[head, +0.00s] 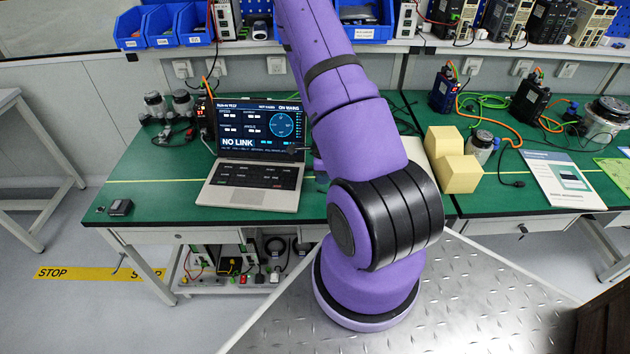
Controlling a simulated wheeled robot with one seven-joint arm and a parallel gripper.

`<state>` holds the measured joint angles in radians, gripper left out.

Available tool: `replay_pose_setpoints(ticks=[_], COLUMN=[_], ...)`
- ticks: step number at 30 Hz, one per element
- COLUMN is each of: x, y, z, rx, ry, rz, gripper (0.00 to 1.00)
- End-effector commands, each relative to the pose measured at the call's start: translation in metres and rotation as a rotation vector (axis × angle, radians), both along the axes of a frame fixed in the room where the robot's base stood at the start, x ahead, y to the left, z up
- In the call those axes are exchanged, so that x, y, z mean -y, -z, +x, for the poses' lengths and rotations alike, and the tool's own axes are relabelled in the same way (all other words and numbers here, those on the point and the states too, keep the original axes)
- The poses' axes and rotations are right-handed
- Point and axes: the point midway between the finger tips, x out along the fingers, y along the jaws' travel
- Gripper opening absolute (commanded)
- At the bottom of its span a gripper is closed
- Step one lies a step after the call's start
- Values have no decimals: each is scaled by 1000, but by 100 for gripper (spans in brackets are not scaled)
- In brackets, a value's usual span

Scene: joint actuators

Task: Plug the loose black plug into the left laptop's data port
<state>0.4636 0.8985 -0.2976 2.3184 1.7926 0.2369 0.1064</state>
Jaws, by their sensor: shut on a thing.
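The left laptop (248,185) stands open on the green bench, its screen (262,125) reading "NO LINK". My gripper (304,150) is mostly hidden behind my purple arm; only a small dark part shows at the right edge of the laptop's screen. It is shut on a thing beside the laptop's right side. The black plug in its grasp is too small and too covered to make out. The laptop's data port is not visible, so I cannot tell whether plug and port touch.
Yellow blocks (455,178) stand right of my arm. A booklet (563,180) and a cable with a black end (518,183) lie on the right bench. Dark jars (183,103) stand behind the laptop's left. A small black box (120,207) sits at the front left corner.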

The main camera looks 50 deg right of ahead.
Motion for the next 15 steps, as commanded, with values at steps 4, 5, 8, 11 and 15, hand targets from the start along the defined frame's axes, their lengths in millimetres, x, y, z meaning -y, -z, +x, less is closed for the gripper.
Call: replay_pose_setpoints(ticks=[4, 5, 8, 11, 15], x=[1, 1, 0, -1, -2], y=[4, 5, 11, 18, 27], z=[0, 0, 2, 3, 5], rx=[-1, -1, -2, -1, -1], ry=[3, 3, 2, 2, 1], rz=[0, 0, 0, 0, 0], gripper=[2, 2, 2, 2, 2])
